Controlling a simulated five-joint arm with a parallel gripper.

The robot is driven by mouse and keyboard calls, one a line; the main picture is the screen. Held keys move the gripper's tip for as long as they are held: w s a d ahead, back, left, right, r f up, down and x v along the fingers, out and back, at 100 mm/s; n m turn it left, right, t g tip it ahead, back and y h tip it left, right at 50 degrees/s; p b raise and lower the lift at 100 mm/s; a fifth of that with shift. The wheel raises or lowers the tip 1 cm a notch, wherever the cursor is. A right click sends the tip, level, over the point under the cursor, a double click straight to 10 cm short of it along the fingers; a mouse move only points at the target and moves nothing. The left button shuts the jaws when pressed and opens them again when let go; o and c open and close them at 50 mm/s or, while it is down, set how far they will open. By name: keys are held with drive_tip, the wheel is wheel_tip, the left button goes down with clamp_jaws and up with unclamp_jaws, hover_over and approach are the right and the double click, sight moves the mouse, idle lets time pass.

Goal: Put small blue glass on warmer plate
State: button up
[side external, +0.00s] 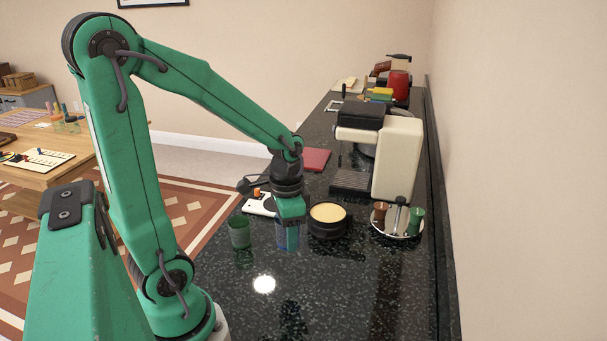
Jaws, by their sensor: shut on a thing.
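The small blue glass (288,238) is dark and see-through, and shows just below my gripper (290,222). My gripper points down and is shut on the glass, hiding its upper part. I cannot tell whether the glass touches the glossy counter or hangs slightly above it. Just right of it is a round black body with a flat cream top (327,212), which looks like the warmer plate. Its top shows nothing on it. My gripper is to the left of this plate.
A green glass (239,231) stands close on the left. A white board with an orange knob (259,206) lies behind. A round tray (399,233) holding a brown and a green cup is at right, before a cream coffee machine (397,158). The front counter (350,290) is clear.

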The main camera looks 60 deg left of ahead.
drive_tip(key=w+a+r+n, duration=0.2)
drive_tip(key=w+a+n, duration=0.4)
drive_tip(key=w+a, duration=0.2)
drive_tip(key=n, duration=0.5)
approach(271, 205)
drive_tip(key=shift+w+d+f, duration=0.25)
drive_tip(key=shift+w+f, duration=0.7)
drive_tip(key=shift+w, duration=0.1)
drive_tip(key=shift+f, duration=0.1)
drive_tip(key=shift+f, duration=1.9)
drive_tip(key=shift+f, duration=0.1)
drive_tip(key=o, duration=1)
drive_tip(key=shift+o, duration=0.2)
